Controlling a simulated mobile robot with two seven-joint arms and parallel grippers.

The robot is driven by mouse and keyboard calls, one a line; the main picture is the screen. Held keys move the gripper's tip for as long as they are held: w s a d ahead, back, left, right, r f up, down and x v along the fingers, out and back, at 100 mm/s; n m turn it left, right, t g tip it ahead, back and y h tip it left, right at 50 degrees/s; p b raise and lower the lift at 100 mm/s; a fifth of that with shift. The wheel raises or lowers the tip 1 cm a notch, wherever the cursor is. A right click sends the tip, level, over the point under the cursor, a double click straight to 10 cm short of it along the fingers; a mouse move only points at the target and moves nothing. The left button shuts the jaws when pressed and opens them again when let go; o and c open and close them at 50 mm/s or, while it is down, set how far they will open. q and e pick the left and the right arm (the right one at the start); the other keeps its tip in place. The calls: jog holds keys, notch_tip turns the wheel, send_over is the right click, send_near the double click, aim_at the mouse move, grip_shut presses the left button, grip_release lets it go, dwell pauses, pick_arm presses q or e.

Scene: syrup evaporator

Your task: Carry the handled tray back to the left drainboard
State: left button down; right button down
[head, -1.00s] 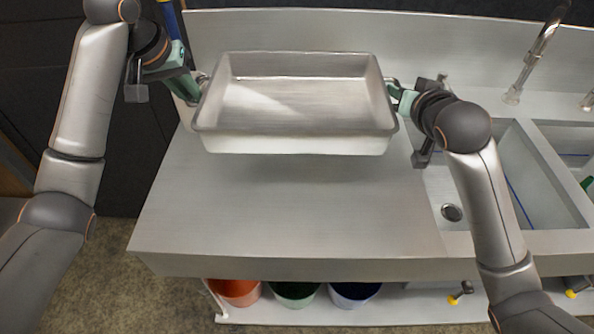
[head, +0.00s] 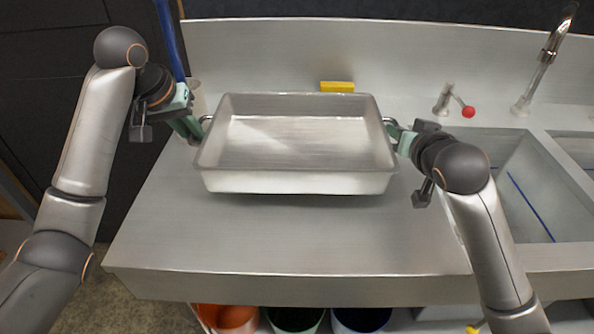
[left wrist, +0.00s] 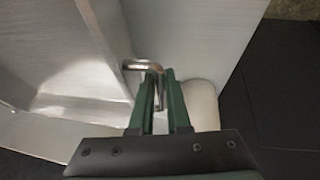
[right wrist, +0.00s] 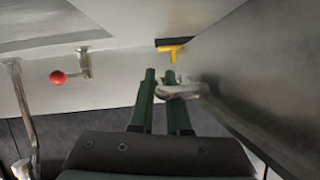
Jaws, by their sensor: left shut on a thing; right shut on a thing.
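The handled tray (head: 290,181) is a deep, empty metal pan with a loop handle at each short end. It is level over the left drainboard (head: 270,240); whether its bottom touches the metal I cannot tell. My left gripper (head: 197,133) is shut on its left handle, and the left wrist view shows the bent handle (left wrist: 143,66) between the green fingers (left wrist: 160,100). My right gripper (head: 402,141) is shut on its right handle, and the right wrist view shows that handle (right wrist: 180,91) at the fingertips (right wrist: 162,82).
The sink basin (head: 525,190) lies right of the drainboard. A yellow squeegee (head: 337,87) is behind the tray. A red-knobbed valve (head: 467,112) and a faucet (head: 540,75) stand at the back right. A white cylinder (left wrist: 201,103) is close to my left gripper. The drainboard's front is clear.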

pick_arm(q)
jog(key=shift+f, duration=0.15)
